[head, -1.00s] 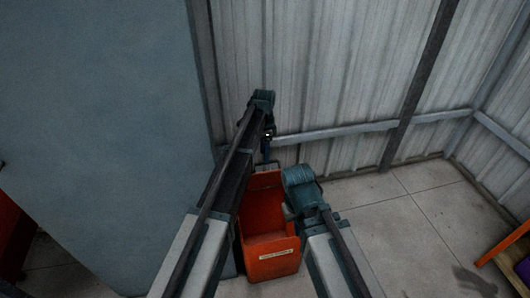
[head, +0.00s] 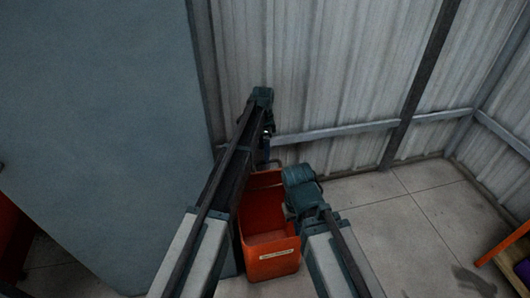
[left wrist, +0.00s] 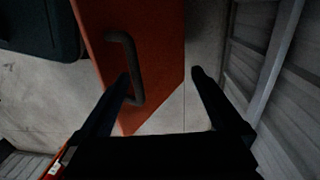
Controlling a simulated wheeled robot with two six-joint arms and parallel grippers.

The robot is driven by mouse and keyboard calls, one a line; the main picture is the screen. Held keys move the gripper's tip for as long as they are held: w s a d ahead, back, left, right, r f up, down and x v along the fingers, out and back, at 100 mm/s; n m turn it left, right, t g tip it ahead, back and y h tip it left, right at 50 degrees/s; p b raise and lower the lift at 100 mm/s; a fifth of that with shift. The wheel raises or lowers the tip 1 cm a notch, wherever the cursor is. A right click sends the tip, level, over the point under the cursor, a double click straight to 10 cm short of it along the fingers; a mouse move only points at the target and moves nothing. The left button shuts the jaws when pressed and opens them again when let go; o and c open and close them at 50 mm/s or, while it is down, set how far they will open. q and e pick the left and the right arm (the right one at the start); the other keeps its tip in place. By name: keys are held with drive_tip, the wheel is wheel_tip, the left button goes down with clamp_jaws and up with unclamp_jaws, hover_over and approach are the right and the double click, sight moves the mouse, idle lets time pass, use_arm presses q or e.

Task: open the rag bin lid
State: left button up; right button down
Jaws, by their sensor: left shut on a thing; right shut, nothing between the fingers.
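The orange rag bin (head: 272,265) stands on the floor in the head view, its front label facing me and its inside showing. Its orange lid (head: 265,181) stands raised at the back of the bin; it also shows in the left wrist view (left wrist: 155,40) with a dark bar handle (left wrist: 125,50). My left gripper (head: 266,150) is at the lid's top edge, shut on the lid; in the wrist view one finger overlaps the handle and the lid's edge lies between the fingers. My right gripper (head: 292,212) is shut and empty beside the bin's right side, its fingertips partly hidden.
A large blue-grey panel (head: 110,120) stands close on the left of the bin. A corrugated metal wall (head: 330,80) with a rail is behind it.

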use_arm(q)
drive_tip(key=w, duration=0.1)
drive_tip(key=w+a+p, duration=0.1)
drive_tip(key=shift+w+r, duration=0.35)
drive_tip(key=shift+r, duration=0.05)
drive_tip(key=shift+c, duration=0.7)
drive_tip(key=w+a+r+p, duration=0.3)
drive_tip(key=w+r+p, duration=0.3)
drive_tip(key=w, duration=0.4)
idle(0.4)
wheel_tip(320, 180, up, 14)
drive_tip(key=w+p, duration=0.1)
drive_tip(key=p, duration=1.3)
drive_tip(key=shift+a+f, duration=0.1)
drive_tip(key=shift+f, duration=0.1)
